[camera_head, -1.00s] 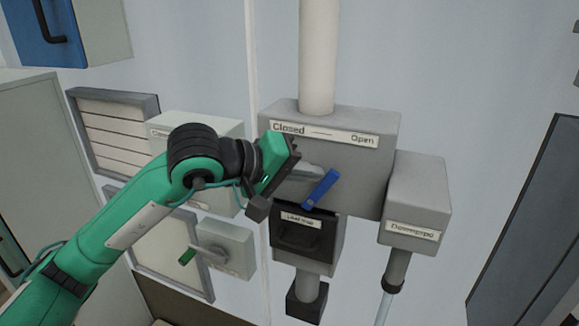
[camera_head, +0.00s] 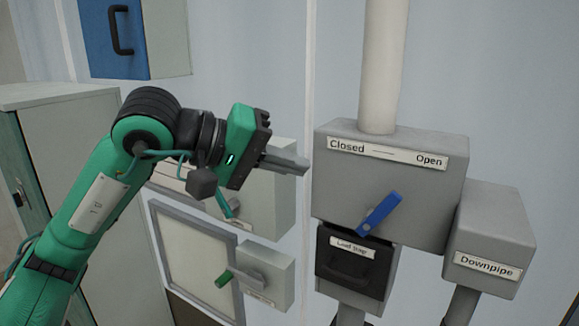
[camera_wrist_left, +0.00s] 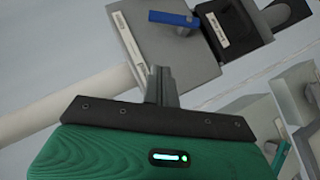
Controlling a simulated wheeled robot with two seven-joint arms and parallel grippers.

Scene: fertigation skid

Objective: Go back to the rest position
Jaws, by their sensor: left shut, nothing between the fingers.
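My left gripper (camera_head: 302,165) is in front of the wall, left of the grey valve box (camera_head: 330,190) and apart from it. Its fingers are closed together and empty. In the left wrist view my left gripper (camera_wrist_left: 160,72) also shows shut, with nothing between the fingers. The valve box carries a Closed–Open label and a blue lever (camera_head: 380,213), which is tilted with its upper end toward the right. The blue lever also shows in the left wrist view (camera_wrist_left: 172,18), clear of the fingers. My right gripper is not in view.
A white pipe (camera_head: 385,65) rises from the valve box. Below it is a black leaf trap (camera_head: 350,268); a Downpipe box (camera_head: 495,235) is at right. A blue-fronted cabinet (camera_head: 113,40) hangs upper left.

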